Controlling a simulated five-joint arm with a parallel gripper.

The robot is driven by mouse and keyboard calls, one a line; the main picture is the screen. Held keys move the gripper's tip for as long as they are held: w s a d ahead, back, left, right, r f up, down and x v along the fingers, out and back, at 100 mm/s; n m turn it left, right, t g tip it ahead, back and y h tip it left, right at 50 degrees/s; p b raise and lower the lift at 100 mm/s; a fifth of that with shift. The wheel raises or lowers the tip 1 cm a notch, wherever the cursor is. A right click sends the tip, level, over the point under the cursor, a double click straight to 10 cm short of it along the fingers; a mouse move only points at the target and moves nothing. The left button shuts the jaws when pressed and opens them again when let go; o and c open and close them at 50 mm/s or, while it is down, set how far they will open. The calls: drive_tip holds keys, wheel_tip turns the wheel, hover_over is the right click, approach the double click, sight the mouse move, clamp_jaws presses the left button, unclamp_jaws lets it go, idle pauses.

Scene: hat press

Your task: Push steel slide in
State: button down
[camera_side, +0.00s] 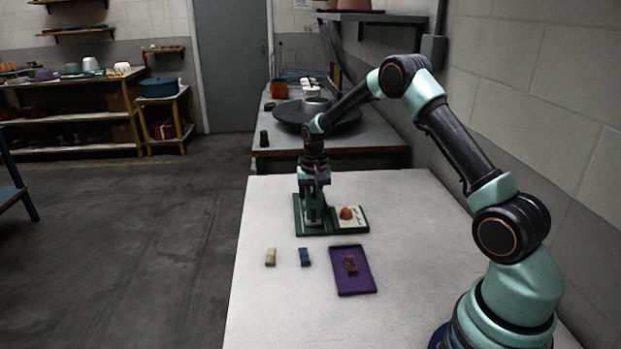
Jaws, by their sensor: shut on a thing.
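The small press with a dark green base (300,228) stands on the white table, with an upright green column (314,208) at its left half. A pale slide plate (344,222) sticks out on the right side of the base and carries a round orange-brown piece (347,213). My gripper (315,183) points down over the column and is shut on the top part of the press. My fingers and the press top overlap here, so the exact gripped part is hard to make out.
A purple tray (341,284) holding a red-brown block (350,265) lies in front of the press. A blue block (304,257) and a cream block (270,257) lie to its left. Behind is a grey bench (385,140) with a dark round disc. The table's front left is clear.

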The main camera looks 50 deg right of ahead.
drive_tip(key=c, duration=0.8)
unclamp_jaws()
drive_tip(key=shift+c, duration=0.2)
wheel_tip(320, 180, up, 12)
drive_tip(key=shift+r, duration=0.1)
